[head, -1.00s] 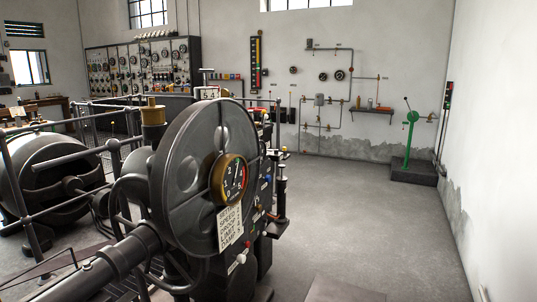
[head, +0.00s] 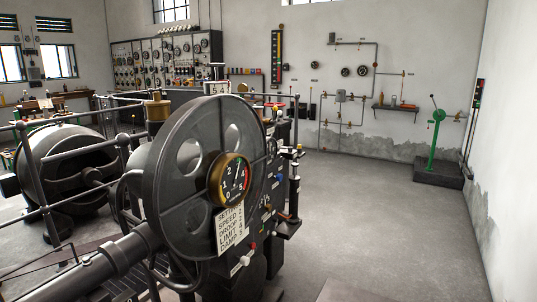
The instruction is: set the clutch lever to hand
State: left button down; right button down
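Neither of my grippers shows in the head view. No lever can be read for certain as the clutch lever. A dark governor machine with a large round wheel cover (head: 185,150) stands close in front, with a brass-rimmed dial (head: 231,179) and a white label plate (head: 230,228) that includes "SPEED" and "LIMIT". Small red and white knobs (head: 243,261) sit low on its right side. A green stand with a lever (head: 434,135) rises from a dark block at the back right. Any lettering there is too small to read.
A dark generator (head: 70,170) and pipe railings (head: 30,160) fill the left. A switchboard (head: 165,62) stands along the back wall. A small shelf (head: 397,107) and pipework hang on that wall. Open grey floor (head: 370,205) lies right of the machine.

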aim_at(280, 113)
jog(key=i+l+z, duration=0.55)
jog(key=i+z, duration=0.2)
jog(key=i, duration=0.2)
jog(key=i+z, duration=0.4)
jog(key=i, duration=0.7)
jog(key=i+l+u, duration=0.15)
jog(key=i, duration=1.1)
jog(key=i+u, duration=0.3)
jog(key=i, duration=0.15)
jog(key=i+l+u, duration=0.15)
jog(key=i+u, duration=0.15)
jog(key=i, duration=0.15)
jog(key=i+u, duration=0.2)
jog(key=u, duration=0.2)
jog(key=i+u, duration=0.15)
jog(key=u, duration=0.25)
jog(key=i+l+u, duration=0.15)
jog(key=u, duration=0.2)
jog(key=i+u, duration=0.15)
jog(key=u, duration=0.25)
jog(key=i+l+u, duration=0.15)
jog(key=u, duration=0.25)
jog(key=i+l+u, duration=0.1)
jog(key=u, duration=0.25)
